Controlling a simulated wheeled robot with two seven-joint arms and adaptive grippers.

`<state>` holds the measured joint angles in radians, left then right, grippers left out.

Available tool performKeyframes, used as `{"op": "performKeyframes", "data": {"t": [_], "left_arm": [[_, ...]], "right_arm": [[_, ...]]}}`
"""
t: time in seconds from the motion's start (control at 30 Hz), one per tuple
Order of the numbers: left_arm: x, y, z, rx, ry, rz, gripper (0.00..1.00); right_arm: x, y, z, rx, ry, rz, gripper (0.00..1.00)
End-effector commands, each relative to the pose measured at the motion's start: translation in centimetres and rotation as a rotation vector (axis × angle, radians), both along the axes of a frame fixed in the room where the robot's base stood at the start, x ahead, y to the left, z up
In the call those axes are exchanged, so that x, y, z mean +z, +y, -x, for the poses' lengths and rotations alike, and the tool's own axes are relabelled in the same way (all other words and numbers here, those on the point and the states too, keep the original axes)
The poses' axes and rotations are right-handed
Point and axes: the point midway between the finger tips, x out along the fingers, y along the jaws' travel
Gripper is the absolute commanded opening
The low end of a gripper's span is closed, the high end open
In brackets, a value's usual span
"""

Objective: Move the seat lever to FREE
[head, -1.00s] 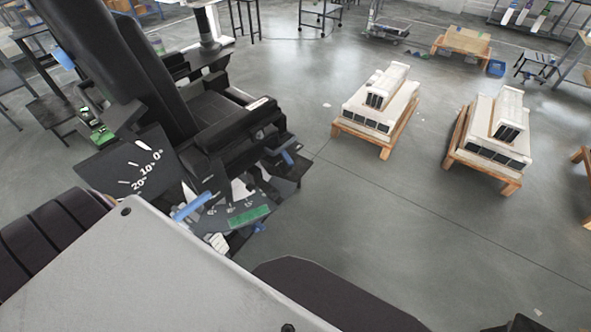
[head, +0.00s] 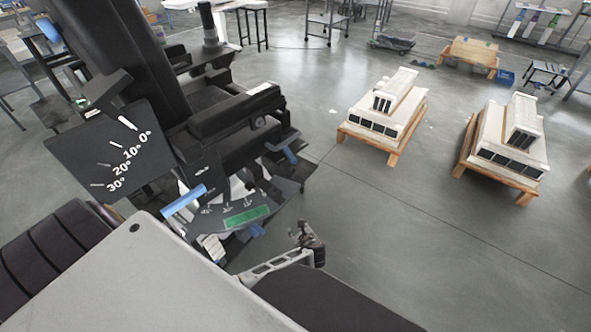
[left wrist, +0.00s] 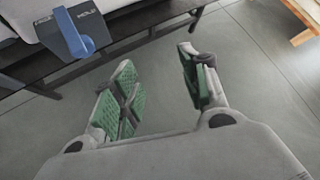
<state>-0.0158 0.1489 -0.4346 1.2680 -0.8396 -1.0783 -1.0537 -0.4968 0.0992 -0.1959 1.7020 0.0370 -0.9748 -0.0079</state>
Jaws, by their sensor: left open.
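A blue lever (left wrist: 72,32) sits on a dark plate (left wrist: 92,18) at the upper left of the left wrist view. The plate reads HOLD to the right of the lever; its other label is too small to read. In the head view, a blue lever on the right side of the black seat (head: 289,153) appears to be the same one. My left gripper (head: 305,232) is low in the head view, below and apart from that lever. In the left wrist view its green-padded fingers (left wrist: 157,60) are open with nothing between them. My right gripper is not visible.
A dark angle panel (head: 105,152), a light blue bar (head: 184,201) and a green-marked dial plate (head: 247,217) stand near the seat. Two pale stacked units (head: 385,112) (head: 510,140) rest on wooden pallets to the right. The grey floor between is clear.

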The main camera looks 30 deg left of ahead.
Motion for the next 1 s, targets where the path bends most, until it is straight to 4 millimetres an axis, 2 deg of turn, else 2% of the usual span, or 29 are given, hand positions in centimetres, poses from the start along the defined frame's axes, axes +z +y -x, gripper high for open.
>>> {"op": "performKeyframes", "data": {"t": [0.2,0.5,0.77,1.0], "left_arm": [[3.3,0.0,-3.1,-0.055,-0.024,-0.159,0.45],[8.8,-0.1,-5.9,-0.087,-0.050,-0.374,0.45],[13.8,-0.5,-7.2,-0.075,-0.072,-0.550,0.45],[18.3,-0.9,-7.2,-0.034,-0.086,-0.691,0.45]], "right_arm": [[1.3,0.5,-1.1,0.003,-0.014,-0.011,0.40],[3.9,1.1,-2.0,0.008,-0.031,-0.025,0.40],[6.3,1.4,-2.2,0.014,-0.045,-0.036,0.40],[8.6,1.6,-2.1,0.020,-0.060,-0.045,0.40]]}}
